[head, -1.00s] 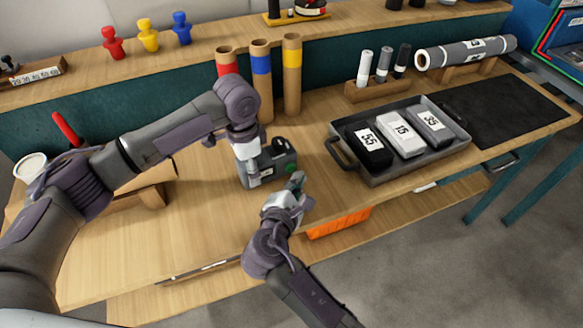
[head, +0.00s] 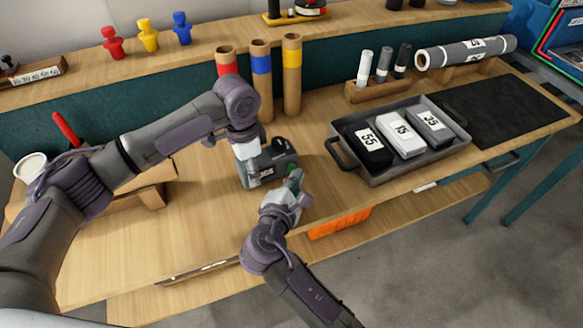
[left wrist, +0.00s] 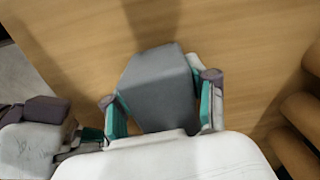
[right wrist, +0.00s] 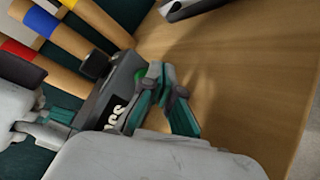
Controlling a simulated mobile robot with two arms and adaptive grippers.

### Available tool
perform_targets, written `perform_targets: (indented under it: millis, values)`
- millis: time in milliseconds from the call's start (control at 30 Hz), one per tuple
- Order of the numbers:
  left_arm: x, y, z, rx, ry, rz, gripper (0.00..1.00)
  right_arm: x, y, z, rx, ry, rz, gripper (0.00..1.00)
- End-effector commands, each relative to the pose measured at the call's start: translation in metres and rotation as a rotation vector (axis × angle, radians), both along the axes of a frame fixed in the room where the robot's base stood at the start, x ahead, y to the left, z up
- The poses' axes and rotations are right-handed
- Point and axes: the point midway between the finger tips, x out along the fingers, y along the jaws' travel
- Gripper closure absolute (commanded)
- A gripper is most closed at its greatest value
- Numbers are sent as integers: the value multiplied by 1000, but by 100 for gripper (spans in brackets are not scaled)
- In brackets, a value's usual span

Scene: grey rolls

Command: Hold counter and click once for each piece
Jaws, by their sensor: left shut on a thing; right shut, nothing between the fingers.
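The counter (head: 262,174) is a grey box with a dark top, a number display and a green button (head: 291,168) on its right side. It stands on the wooden bench. My left gripper (head: 248,162) is shut on the counter from above; the left wrist view shows its fingers either side of the grey body (left wrist: 160,90). My right gripper (head: 294,182) is shut and empty, its fingertips at the green button; I cannot tell whether they press it.
Tubes with red, blue and yellow bands (head: 262,80) stand behind the counter. A black mat (head: 506,108) lies right of the tray. A pen holder (head: 378,90) and a large labelled roll (head: 466,51) are at the back. The bench's front left is clear.

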Motion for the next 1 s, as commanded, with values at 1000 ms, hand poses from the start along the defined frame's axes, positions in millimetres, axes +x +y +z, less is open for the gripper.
perform_targets:
  millis: [1000]
  values:
    - [0,0,0,0,0,0,91,7,4,0,0,-1,0,100]
